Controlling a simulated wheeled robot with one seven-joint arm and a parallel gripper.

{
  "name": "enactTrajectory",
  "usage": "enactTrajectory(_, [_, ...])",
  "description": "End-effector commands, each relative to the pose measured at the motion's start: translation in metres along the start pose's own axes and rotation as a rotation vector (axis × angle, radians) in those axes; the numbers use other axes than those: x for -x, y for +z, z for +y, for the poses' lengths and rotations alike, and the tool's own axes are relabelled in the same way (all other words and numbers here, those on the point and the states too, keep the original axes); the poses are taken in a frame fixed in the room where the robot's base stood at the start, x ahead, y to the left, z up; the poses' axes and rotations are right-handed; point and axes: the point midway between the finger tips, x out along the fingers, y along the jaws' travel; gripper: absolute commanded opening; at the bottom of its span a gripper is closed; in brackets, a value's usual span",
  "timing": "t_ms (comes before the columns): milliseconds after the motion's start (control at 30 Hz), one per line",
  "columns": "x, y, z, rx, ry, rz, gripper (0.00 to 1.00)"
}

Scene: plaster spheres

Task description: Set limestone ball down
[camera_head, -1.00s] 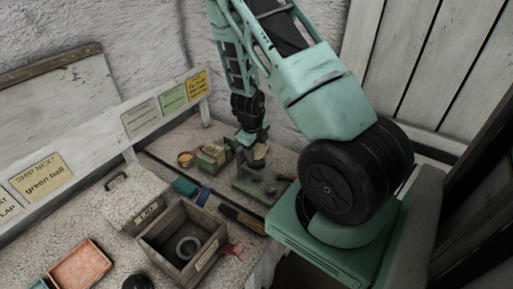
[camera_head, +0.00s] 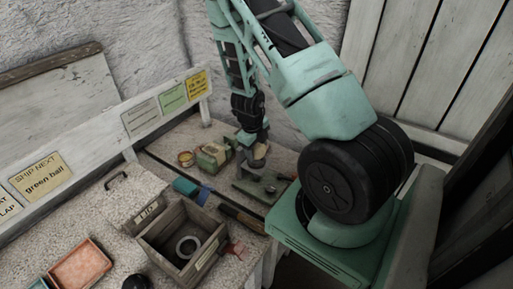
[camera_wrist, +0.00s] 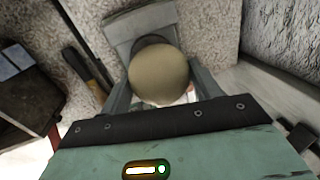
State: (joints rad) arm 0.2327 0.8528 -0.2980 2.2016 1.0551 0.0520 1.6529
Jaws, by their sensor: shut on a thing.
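The limestone ball (camera_wrist: 158,74) is a smooth, dull beige sphere in the middle of the wrist view. My gripper (camera_wrist: 160,88) is shut on it, one grey finger at each side. In the head view my gripper (camera_head: 255,155) is low over a grey-green metal stand (camera_head: 250,188) on the bench; the ball is small and partly hidden there. In the wrist view the stand (camera_wrist: 130,27) shows behind the ball, with a dark round part partly covered by it. I cannot tell whether the ball touches the stand.
A wooden bin (camera_head: 160,240) holds a grey ring. A plank wall (camera_head: 430,60) rises at right.

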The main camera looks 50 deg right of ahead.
Motion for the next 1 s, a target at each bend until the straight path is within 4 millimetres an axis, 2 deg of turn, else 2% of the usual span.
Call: enactTrajectory(1000, [-0.019,0.000,0.004,0.000,-0.001,-0.001,0.27])
